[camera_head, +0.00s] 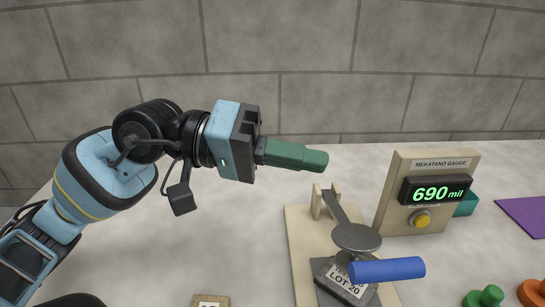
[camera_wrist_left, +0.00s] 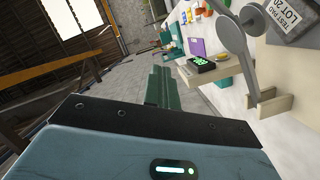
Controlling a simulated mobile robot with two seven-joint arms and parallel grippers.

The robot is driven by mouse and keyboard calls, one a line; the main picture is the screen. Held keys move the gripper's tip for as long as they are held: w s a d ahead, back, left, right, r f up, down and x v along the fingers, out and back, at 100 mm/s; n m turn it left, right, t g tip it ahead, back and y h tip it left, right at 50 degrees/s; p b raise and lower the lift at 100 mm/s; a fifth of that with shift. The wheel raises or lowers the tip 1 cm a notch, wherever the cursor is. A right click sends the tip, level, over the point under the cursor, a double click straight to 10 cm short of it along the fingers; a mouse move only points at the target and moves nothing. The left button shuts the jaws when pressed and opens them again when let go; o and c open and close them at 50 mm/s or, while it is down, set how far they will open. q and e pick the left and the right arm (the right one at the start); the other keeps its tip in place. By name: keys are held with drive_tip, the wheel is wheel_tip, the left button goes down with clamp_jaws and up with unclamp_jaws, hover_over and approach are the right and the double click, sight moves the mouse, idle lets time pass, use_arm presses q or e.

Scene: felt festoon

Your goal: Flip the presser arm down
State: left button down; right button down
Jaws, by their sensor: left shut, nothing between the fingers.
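The presser arm (camera_head: 341,211) is a grey metal bar hinged at small wooden posts, with a round disc (camera_head: 357,237) and a blue handle (camera_head: 387,269) at its free end. The disc overlaps the dark test pad (camera_head: 346,287), labelled LOT 20, in the head view. The left wrist view shows the disc (camera_wrist_left: 232,37) apart from the pad (camera_wrist_left: 293,20) in the picture; I cannot tell its exact height. My left gripper (camera_head: 318,161) has green fingers, shut and empty, in the air behind and left of the hinge. My right gripper is not in view.
A gauge box (camera_head: 426,164) reading 690 mil, with a yellow button, stands right of the presser. Green (camera_head: 484,297) and orange pegs stand at the lower right, and a purple sheet (camera_head: 526,214) lies farther back. The left table area is mostly clear.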

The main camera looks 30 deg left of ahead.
use_arm(q)
drive_tip(key=shift+b+v, duration=0.6)
drive_tip(key=shift+v, duration=1.5)
drive_tip(key=shift+w+f, duration=0.15)
drive_tip(key=shift+w, duration=0.05)
